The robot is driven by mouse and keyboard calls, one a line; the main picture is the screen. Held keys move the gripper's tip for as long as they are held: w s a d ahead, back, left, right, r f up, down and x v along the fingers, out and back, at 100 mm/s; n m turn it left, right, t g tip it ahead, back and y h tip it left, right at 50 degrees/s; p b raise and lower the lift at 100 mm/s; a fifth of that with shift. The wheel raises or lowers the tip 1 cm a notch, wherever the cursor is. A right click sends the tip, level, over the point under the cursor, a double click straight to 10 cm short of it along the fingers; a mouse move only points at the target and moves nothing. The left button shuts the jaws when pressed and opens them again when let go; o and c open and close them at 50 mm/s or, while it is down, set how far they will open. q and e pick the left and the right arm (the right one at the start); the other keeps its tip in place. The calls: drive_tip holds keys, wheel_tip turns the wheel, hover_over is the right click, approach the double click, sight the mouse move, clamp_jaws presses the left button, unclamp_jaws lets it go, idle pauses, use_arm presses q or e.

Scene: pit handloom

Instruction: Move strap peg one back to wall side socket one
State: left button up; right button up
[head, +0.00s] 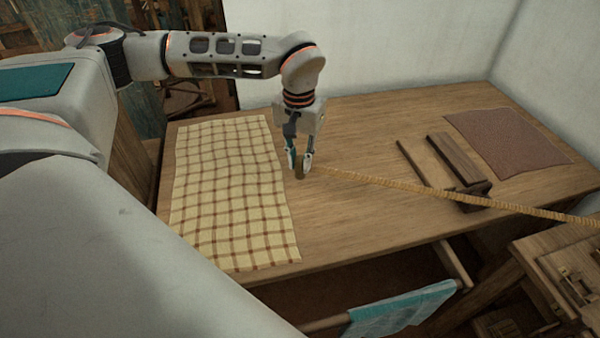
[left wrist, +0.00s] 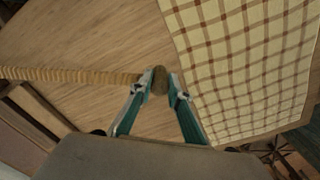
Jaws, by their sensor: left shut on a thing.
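My left gripper (head: 302,165) is over the wooden table, beside the right edge of the checked cloth. Its fingers are shut on a small brown peg (head: 299,172), which also shows between the fingertips in the left wrist view (left wrist: 160,80). A ribbed tan strap (head: 430,190) runs from near the peg to the right, past the table's right side. In the left wrist view the strap (left wrist: 70,75) comes in from the left up to the fingertips. I cannot make out which socket is wall side socket one. My right gripper is not in view.
A cream and brown checked cloth (head: 230,190) lies on the left of the table (head: 350,225). Dark wooden blocks (head: 458,165) and a reddish-brown mat (head: 506,142) lie at the right. A teal cloth (head: 402,308) hangs on a rail below the front edge. White walls stand behind.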

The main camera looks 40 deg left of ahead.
sight(300, 173)
use_arm(q)
drive_tip(key=shift+f, duration=2.25)
drive_tip(key=o, duration=0.9)
drive_tip(key=shift+f, duration=0.15)
